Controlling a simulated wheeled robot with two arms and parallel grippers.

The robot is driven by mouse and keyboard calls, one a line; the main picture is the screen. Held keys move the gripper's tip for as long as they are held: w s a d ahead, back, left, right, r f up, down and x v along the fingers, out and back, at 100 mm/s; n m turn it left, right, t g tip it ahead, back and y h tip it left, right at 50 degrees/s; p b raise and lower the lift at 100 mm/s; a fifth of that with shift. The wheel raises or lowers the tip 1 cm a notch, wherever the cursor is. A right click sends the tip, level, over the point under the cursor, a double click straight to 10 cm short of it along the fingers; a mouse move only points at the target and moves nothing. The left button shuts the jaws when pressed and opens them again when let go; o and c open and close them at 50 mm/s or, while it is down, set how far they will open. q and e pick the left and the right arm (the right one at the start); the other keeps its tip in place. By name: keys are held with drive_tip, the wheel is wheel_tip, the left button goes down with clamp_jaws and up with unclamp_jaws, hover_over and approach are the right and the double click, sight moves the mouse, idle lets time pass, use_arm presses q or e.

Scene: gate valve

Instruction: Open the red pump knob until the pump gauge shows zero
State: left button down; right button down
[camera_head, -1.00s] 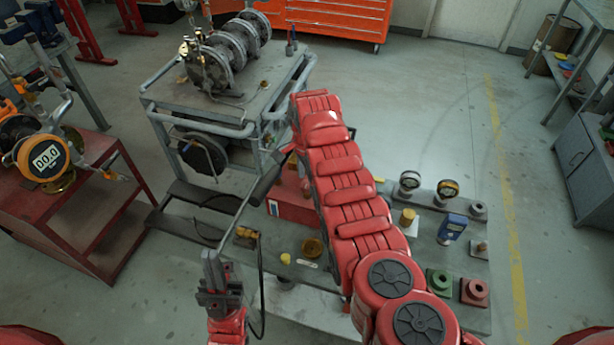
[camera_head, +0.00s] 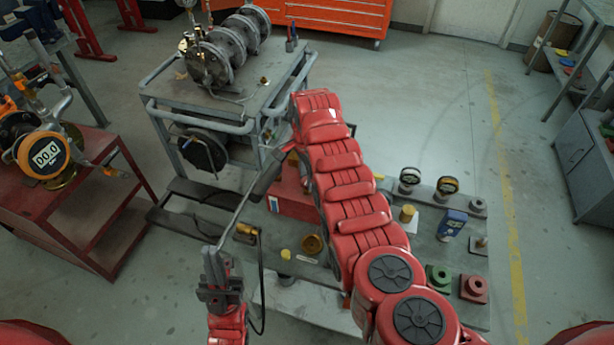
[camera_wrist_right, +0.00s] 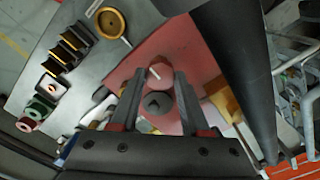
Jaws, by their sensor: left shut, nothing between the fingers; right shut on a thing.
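The red knob (camera_wrist_right: 160,74), a round red piece with a white mark, sits between the fingers of my right gripper (camera_wrist_right: 160,80) in the right wrist view. The fingers are shut on it. A dark grey round part (camera_wrist_right: 157,103) lies just below it in that view. In the head view my red right arm hides the knob and the right gripper. The red pump body (camera_head: 292,198) shows partly beside that arm. My left gripper (camera_head: 219,262) is shut and empty, left of the bench. An orange digital gauge (camera_head: 46,155) reads what looks like 00.0; I cannot tell whether it belongs to the pump.
The grey bench (camera_head: 400,262) holds small dial gauges (camera_head: 410,177), a blue device (camera_head: 451,222) and green (camera_head: 438,277) and red (camera_head: 474,287) fittings. A dark lever (camera_head: 238,216) and hose lie near my left gripper. A valve cart (camera_head: 160,95) stands behind.

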drive_tip(key=n+b, duration=0.2)
drive_tip(key=shift+f+b, duration=0.25)
drive_tip(key=shift+b, duration=0.1)
drive_tip(key=n+b, duration=0.4)
drive_tip(key=shift+n, duration=0.4)
drive_tip(key=n+b, duration=0.4)
drive_tip(key=shift+n, duration=0.3)
drive_tip(key=n+b, duration=0.2)
drive_tip(key=n, duration=0.1)
drive_tip(key=shift+r+n, duration=0.15)
drive_tip(key=shift+n, duration=0.15)
drive_tip(key=shift+n+b, duration=0.6)
drive_tip(key=shift+n, duration=0.3)
drive_tip(key=shift+d+r+n, duration=0.1)
drive_tip(key=shift+n, duration=0.6)
drive_tip(key=shift+n+b, duration=0.35)
drive_tip(key=shift+n, duration=0.75)
